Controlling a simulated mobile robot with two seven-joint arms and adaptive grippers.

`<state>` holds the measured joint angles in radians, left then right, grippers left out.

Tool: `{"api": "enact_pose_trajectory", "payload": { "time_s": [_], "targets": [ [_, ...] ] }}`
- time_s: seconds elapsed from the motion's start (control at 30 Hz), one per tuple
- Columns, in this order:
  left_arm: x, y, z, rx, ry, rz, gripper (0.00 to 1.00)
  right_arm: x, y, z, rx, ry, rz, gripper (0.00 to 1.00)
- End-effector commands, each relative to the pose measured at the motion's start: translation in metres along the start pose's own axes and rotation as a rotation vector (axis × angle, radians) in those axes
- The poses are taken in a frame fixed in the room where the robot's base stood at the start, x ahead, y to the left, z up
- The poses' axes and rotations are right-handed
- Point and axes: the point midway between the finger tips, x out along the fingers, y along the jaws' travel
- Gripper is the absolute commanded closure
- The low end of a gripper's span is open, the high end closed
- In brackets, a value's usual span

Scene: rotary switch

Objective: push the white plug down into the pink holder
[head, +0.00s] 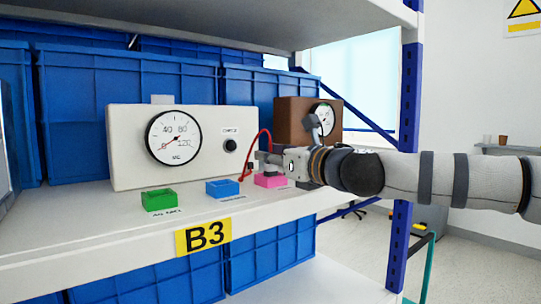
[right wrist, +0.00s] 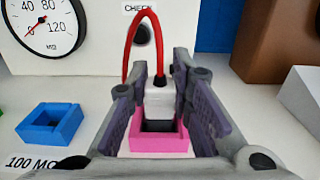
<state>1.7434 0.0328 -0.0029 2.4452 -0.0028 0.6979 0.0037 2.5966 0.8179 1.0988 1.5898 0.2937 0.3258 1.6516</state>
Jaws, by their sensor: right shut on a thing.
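The white plug (right wrist: 158,100) with a red cable on top stands upright between the fingers of my right gripper (right wrist: 163,95), which is shut on it. The gripper also shows in the head view (head: 264,163), reaching in from the right at the shelf. The pink holder (right wrist: 158,147) is below the plug, with part of its dark opening visible. In the head view the pink holder (head: 268,180) sits on the shelf under the gripper. How deep the plug sits in the opening I cannot tell. My left gripper is not in view.
A white meter box (head: 215,125) with a dial and a knob stands behind. A blue holder (head: 222,188) and a green holder (head: 159,200) sit to the left on the shelf (head: 100,222). A brown meter box (head: 290,112) stands behind the right gripper.

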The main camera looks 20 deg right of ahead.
Motion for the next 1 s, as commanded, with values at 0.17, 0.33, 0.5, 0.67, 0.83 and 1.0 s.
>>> {"api": "enact_pose_trajectory", "payload": {
  "time_s": [0.17, 0.33, 0.5, 0.67, 0.83, 1.0],
  "targets": [
    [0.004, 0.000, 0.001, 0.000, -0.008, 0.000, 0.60, 0.000, 0.000, -0.006, 0.001, 0.001, 0.000, 1.00],
    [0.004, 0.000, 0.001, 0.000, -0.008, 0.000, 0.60, 0.000, 0.000, -0.005, 0.000, -0.001, 0.000, 0.57],
    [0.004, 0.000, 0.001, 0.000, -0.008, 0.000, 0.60, 0.000, 0.000, -0.005, 0.000, -0.001, 0.000, 0.57],
    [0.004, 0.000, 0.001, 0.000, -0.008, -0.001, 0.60, -0.005, 0.000, -0.004, 0.001, -0.001, 0.000, 0.57],
    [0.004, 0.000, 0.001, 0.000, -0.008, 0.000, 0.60, -0.045, -0.001, -0.003, 0.002, -0.004, -0.001, 0.57],
    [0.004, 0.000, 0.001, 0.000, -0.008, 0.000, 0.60, -0.090, -0.001, -0.003, 0.003, -0.004, -0.001, 0.57]
  ]
}}
